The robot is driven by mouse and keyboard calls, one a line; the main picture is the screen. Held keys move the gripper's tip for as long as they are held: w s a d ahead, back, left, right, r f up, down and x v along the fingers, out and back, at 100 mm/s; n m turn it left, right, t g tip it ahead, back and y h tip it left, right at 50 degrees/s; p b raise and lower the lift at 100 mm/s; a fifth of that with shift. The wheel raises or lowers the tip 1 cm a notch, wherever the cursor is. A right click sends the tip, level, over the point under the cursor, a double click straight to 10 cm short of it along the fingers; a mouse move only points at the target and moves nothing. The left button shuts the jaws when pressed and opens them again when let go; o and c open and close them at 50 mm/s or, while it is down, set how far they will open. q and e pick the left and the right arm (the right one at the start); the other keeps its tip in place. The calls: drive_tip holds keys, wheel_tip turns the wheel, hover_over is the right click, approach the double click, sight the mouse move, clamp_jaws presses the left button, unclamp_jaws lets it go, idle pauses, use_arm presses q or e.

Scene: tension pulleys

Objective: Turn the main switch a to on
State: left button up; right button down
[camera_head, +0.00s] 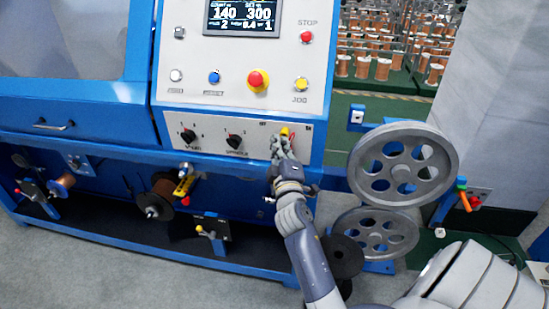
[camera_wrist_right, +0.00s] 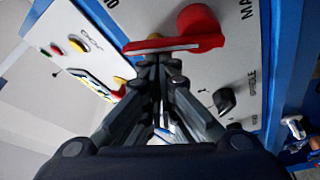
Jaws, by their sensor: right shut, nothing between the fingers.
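The main switch (camera_wrist_right: 198,28) is a red rotary knob with a flat red handle, pale along its edge, on the white lower panel. A partly visible label starting "MA" is beside it in the right wrist view. In the head view only a small yellow and red part of the switch (camera_head: 285,131) shows; my gripper hides the rest. My right gripper (camera_wrist_right: 152,60) is shut and empty. Its fingertips are right at the handle; I cannot tell whether they touch it. The gripper also shows in the head view (camera_head: 281,146). My left gripper is not in view.
Two black selector knobs (camera_head: 234,141) (camera_head: 188,135) are left of the switch. Above are a red-yellow emergency stop (camera_head: 258,81), several buttons and a display (camera_head: 242,16). A large grey pulley (camera_head: 437,175) stands to the right, with a second pulley (camera_head: 345,243) below it.

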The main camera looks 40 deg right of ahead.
use_arm(q)
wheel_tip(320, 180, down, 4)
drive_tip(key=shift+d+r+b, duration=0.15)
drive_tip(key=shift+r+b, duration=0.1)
drive_tip(key=shift+b, duration=0.95)
use_arm(e)
drive_tip(key=m, duration=0.1)
drive_tip(key=s+d+m+h, duration=0.1)
drive_tip(key=m, duration=0.1)
drive_tip(key=shift+s, duration=0.2)
